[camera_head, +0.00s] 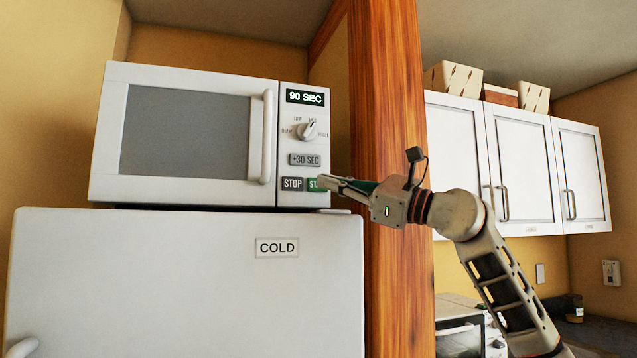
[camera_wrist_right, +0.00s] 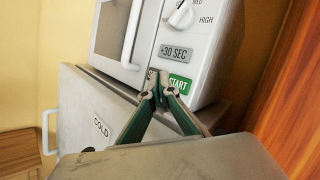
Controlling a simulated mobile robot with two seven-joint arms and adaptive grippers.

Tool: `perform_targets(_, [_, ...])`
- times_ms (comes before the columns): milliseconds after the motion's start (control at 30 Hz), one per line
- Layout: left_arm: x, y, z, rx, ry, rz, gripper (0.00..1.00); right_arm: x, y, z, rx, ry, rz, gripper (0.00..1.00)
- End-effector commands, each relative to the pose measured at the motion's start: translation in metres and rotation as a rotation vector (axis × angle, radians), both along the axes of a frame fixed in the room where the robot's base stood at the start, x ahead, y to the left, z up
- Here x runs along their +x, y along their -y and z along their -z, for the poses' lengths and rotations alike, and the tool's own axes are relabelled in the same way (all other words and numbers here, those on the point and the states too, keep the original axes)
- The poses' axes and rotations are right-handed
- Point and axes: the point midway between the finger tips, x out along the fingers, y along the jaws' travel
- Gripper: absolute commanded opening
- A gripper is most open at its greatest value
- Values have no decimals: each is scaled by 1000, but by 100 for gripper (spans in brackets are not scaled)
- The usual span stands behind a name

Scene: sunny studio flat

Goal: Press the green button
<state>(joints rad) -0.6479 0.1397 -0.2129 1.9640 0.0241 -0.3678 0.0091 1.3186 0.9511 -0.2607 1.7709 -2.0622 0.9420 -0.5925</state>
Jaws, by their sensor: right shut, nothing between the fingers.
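The green START button (camera_head: 313,184) is at the lower right of the control panel of a white microwave (camera_head: 110,140). In the head view my right gripper partly covers its lettering; the button also shows in the right wrist view (camera_wrist_right: 180,83). My right gripper (camera_head: 326,182) comes in from the right and is shut and empty. Its fingertips are right at the button in the head view. In the wrist view the fingertips (camera_wrist_right: 161,92) overlap the button's lower left edge. I cannot tell whether they touch it. My left gripper is not in view.
A grey STOP button (camera_head: 292,184) sits just left of the green one, with a +30 SEC button (camera_head: 305,160) and a dial (camera_head: 309,130) above. The display (camera_head: 305,97) reads 90 SEC. A white fridge (camera_head: 180,280) is below. A wooden post (camera_head: 390,100) stands right.

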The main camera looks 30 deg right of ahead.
Motion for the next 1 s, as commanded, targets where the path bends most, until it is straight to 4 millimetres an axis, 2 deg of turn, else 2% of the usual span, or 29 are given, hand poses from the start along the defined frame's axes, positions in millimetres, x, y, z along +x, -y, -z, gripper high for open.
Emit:
perform_targets(100, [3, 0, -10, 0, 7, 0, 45, 10, 3, -3, 0, 0, 1, 0])
perform_targets(300, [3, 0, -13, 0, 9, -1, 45, 18, 5, -1, 0, 2, 1, 0])
perform_targets(1000, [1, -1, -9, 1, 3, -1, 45, 18, 5, -1, 0, 1, 2, 0])
